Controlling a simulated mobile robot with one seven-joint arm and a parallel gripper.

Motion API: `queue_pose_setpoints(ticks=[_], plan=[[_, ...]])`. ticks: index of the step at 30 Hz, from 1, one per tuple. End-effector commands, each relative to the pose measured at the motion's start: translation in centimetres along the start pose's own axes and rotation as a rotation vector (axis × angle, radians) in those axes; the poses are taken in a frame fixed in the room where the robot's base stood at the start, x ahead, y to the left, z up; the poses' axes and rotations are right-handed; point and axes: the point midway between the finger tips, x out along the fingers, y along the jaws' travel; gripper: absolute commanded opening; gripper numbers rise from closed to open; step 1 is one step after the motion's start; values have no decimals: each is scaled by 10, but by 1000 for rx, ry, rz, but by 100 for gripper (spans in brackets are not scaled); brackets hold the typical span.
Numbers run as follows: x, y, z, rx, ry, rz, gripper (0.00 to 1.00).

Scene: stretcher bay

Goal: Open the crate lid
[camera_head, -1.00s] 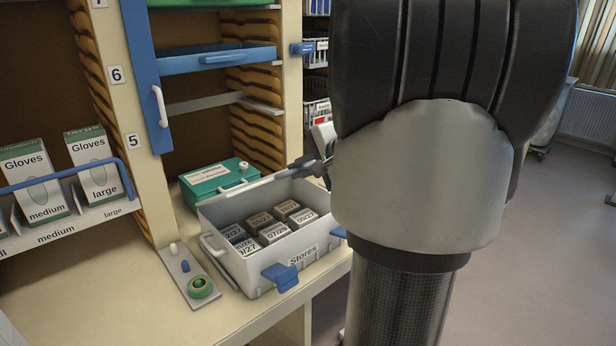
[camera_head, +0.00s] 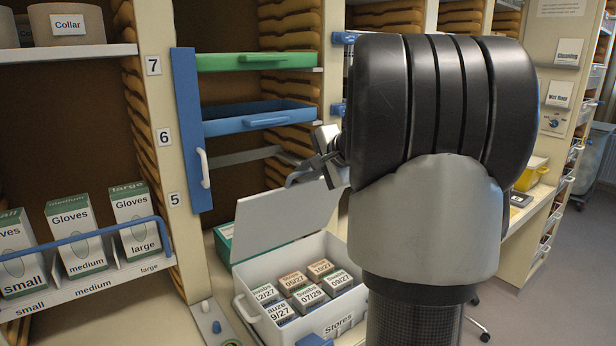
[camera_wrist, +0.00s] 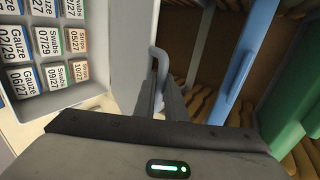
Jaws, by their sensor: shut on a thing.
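The white crate (camera_head: 250,313) marked "Stores" stands on the worktop, with small labelled boxes inside. Its pale grey lid (camera_head: 282,222) stands raised along the crate's back side, so the inside is open to view. My gripper (camera_head: 312,174) is at the lid's upper right edge, partly hidden by my arm. In the wrist view, my gripper (camera_wrist: 165,97) is shut on the pale lid handle (camera_wrist: 154,56), beside the lid (camera_wrist: 128,45). The crate's boxes show at the left there. A blue latch (camera_head: 313,340) is on the crate's front.
A green box (camera_head: 223,240) sits behind the crate, mostly hidden by the lid. A blue drawer (camera_head: 245,122) and a green drawer (camera_head: 250,62) are above. A blue upright with a white handle (camera_head: 203,168) is at the left. Glove boxes (camera_head: 76,235) stand on the left shelf.

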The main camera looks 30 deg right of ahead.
Motion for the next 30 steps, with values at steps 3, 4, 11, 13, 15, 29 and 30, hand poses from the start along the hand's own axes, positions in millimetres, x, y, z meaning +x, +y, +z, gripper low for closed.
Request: queue_pose_setpoints(ticks=[3,4,11,13,15,29,30], plan=[[3,2,2,-2,-6,6,0],[3,2,2,-2,-7,6,0],[3,3,3,-2,-8,7,0],[4,4,3,-1,-8,8,16],[4,4,3,-1,-9,8,27],[-3,7,3,-1,-10,13,29],[-8,7,3,-1,-9,12,29]])
